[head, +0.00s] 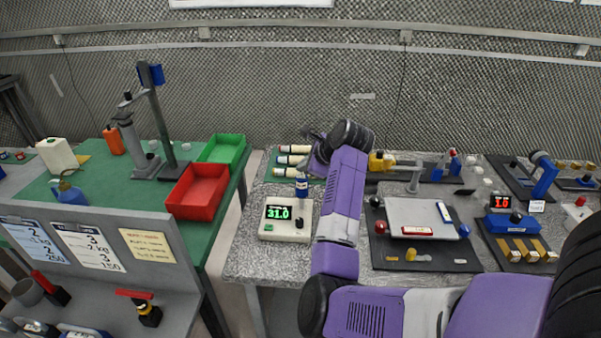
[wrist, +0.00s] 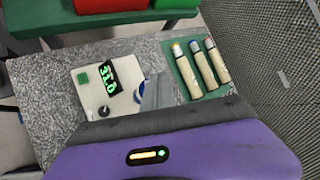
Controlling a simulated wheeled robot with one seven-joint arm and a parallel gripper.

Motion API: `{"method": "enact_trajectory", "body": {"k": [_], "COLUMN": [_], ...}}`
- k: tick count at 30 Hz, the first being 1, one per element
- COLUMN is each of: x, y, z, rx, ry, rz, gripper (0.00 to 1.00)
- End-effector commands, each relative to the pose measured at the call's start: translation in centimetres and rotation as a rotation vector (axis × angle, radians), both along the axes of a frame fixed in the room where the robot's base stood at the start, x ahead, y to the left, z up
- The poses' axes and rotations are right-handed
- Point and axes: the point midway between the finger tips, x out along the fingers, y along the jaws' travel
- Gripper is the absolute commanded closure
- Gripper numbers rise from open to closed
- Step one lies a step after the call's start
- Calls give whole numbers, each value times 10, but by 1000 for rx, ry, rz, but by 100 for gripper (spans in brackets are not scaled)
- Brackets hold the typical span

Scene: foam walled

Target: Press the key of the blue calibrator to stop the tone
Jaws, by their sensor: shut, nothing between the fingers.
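The small blue cylinder, which looks like the blue calibrator (head: 302,188), stands upright behind a pale meter box (head: 278,230) on the speckled bench. In the wrist view a bit of the calibrator (wrist: 140,90) shows beside my fingers, which hide most of it. Its key cannot be made out. My gripper (head: 304,166) is shut and empty, pointing down close above the calibrator; its grey fingers also show in the wrist view (wrist: 156,92). Whether they touch it I cannot tell. The meter's green display reads 31.0 in the head view.
Several cream cylinders (wrist: 201,66) lie on a green mat just beside my gripper. A red bin (head: 197,190) and a green bin (head: 223,149) stand on the green table to the left. A grey plate device (head: 420,216) stands to the right of my arm.

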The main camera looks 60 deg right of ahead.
Motion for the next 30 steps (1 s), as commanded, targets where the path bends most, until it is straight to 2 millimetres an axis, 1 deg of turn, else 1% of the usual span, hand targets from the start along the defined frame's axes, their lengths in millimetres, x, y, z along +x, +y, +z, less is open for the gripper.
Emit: {"method": "enact_trajectory", "body": {"k": [4,7,24,27,30], "x": [0,0,0,0,0], "y": [0,0,0,0,0], "z": [0,4,54,60,60], "rx": [0,0,-1,-1,-1], "ry": [0,0,-2,-2,0], "rz": [0,0,-1,-1,-1], "gripper": [100,100,100,100,100]}}
